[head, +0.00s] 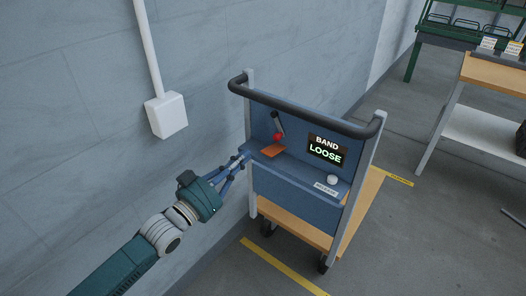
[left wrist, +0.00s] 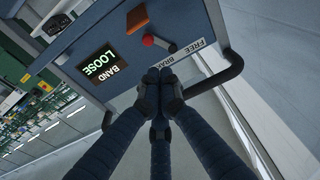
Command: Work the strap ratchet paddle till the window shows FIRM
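The blue panel (head: 300,182) of a wheeled cart carries a display (head: 325,148) reading BAND LOOSE; the display also shows in the left wrist view (left wrist: 100,63). Left of it are a dark lever with a red knob (head: 278,137) and an orange plate (head: 273,151); I cannot tell which one is the paddle. The red knob (left wrist: 148,40) and orange plate (left wrist: 137,18) show in the left wrist view too. My left gripper (head: 244,157) is at the panel's left edge, apart from the knob, its fingertips together and empty. My right gripper is not in view.
A black handlebar (head: 300,106) spans the cart top. A white knob (head: 332,180) and a label sit at the panel's lower right. A wall with a white box (head: 166,115) is on the left.

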